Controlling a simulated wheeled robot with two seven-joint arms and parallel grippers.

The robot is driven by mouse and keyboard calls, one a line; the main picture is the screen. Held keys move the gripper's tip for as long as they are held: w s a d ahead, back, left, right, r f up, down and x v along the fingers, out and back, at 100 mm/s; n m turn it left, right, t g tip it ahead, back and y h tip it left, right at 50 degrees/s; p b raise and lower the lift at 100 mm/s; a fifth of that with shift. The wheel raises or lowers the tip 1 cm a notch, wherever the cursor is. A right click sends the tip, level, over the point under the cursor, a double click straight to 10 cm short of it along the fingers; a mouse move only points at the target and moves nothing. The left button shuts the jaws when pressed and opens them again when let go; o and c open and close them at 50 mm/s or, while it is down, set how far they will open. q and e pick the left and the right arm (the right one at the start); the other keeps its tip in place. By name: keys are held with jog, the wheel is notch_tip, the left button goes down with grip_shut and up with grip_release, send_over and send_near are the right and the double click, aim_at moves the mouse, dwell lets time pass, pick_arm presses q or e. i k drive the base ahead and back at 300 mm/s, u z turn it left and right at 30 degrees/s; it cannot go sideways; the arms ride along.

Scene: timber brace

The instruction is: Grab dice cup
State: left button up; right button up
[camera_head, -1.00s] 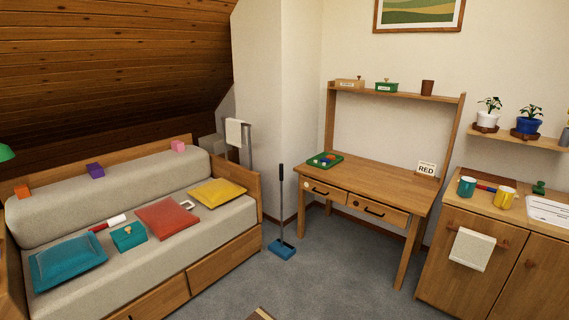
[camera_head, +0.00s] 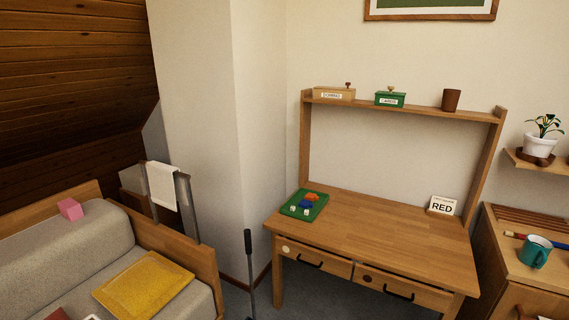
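A brown cup (camera_head: 451,100), the likely dice cup, stands upright on the upper shelf (camera_head: 415,110) of the wooden desk, near its right end. It is to the right of a green labelled box (camera_head: 390,98) and a light wooden labelled box (camera_head: 334,93). A green tray (camera_head: 304,205) on the desktop holds small white dice and blue and orange pieces. Neither of my grippers is in view.
The desk (camera_head: 370,230) has a mostly bare top with a RED card (camera_head: 442,205) at its right. A sofa (camera_head: 70,260) with a yellow cushion (camera_head: 146,286) is at left. A dark upright handle (camera_head: 249,270) stands before the desk. A cabinet with a teal mug (camera_head: 535,251) is at right.

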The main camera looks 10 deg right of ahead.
aim_at(450, 98)
jog(key=z, duration=0.7)
jog(key=i, duration=1.1)
jog(key=z, duration=1.05)
